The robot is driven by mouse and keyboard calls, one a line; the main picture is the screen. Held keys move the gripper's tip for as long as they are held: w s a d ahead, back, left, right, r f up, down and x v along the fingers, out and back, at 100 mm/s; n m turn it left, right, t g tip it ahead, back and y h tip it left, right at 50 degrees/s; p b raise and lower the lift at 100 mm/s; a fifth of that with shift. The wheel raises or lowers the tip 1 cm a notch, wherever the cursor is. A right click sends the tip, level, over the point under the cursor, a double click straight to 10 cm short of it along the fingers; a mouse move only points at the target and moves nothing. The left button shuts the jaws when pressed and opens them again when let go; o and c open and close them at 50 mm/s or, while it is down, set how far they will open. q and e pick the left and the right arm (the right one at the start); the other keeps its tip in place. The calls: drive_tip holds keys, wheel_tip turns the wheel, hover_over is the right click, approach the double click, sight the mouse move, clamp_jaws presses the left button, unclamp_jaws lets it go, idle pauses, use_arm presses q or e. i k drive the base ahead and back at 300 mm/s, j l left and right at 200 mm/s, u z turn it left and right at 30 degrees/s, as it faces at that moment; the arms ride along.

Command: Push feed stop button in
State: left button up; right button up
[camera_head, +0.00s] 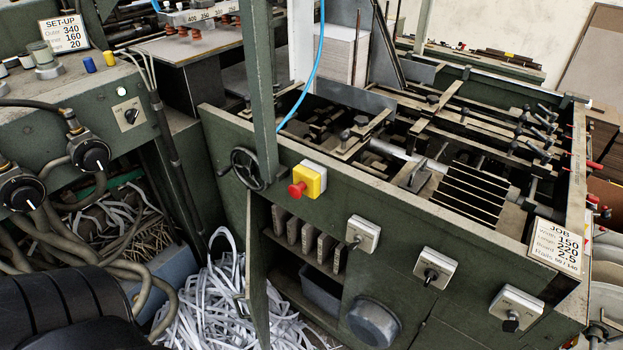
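A red round button (297,189) sticks out from a yellow box (311,178) on the upper front of the green machine. It faces left and toward me, and nothing covers it. No lettering on it is readable, so I cannot confirm that it is the feed stop button. I cannot tell from this view whether it is pressed in. Neither of my grippers shows in the head view.
A handwheel (247,169) sits left of the yellow box. A green post (262,90) rises close beside it. Several grey switch boxes (435,267) line the front. White paper strips (225,300) cover the floor below. A blue cable (318,60) hangs above.

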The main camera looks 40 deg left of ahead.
sight(296, 191)
drive_tip(key=u, duration=1.3)
